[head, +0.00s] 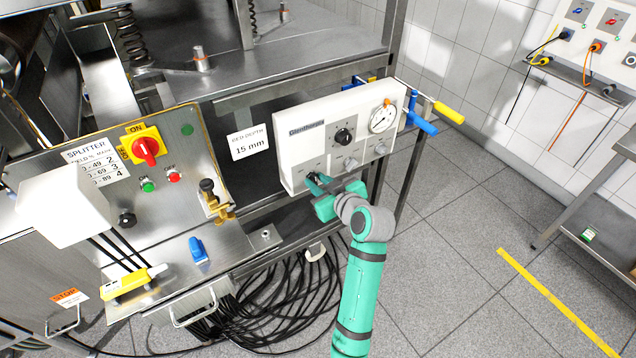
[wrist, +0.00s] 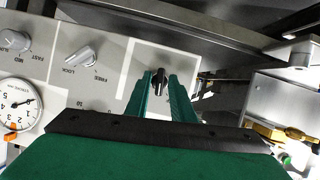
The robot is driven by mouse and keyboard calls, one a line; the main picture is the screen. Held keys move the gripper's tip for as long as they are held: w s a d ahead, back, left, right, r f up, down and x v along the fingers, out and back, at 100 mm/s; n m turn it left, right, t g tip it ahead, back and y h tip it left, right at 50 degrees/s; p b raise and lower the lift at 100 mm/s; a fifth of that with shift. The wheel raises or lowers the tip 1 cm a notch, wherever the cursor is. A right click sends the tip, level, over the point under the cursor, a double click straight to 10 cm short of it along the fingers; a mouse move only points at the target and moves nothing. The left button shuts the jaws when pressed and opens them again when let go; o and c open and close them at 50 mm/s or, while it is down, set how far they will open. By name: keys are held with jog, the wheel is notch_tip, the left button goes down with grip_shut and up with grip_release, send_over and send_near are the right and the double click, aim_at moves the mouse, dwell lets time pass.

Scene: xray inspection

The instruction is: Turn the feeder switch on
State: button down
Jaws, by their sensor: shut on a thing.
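The feeder switch is a small black knob (wrist: 159,80) inside a pale outlined square on the white control box (head: 288,165). In the head view it is at the box's lower left corner, mostly hidden by my gripper (head: 314,182). In the wrist view, which shows the panel upside down, the two green fingers of my gripper (wrist: 162,86) stand on either side of the knob, shut on it. The knob's pointer looks roughly upright in that view. Its on and off marks cannot be read.
Beside the switch are a FREE/LOCK knob (wrist: 82,55), a FAST/MED knob (wrist: 14,41), a black dial (head: 344,137) and a round gauge (head: 383,116). A splitter panel with a red rotary switch (head: 146,151) stands left. Black cables (head: 285,295) hang below.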

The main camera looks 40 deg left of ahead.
jog(key=m+g, duration=0.1)
jog(key=m, duration=0.1)
jog(key=m+g+y, duration=0.1)
jog(key=shift+w+d+m, duration=0.15)
jog(key=shift+w+m, duration=0.15)
jog(key=shift+m, duration=0.1)
jog(key=shift+s+m+g+y, duration=0.1)
jog(key=shift+m+g+y, duration=0.2)
jog(key=shift+m+g, duration=0.5)
jog(key=shift+f+m+g+y, duration=0.15)
jog(key=shift+m+g+y, duration=0.2)
jog(key=shift+m, duration=0.45)
jog(key=c, duration=1.8)
grip_release()
jog(key=shift+c, duration=0.2)
jog(key=v, duration=1)
jog(key=shift+d, duration=0.35)
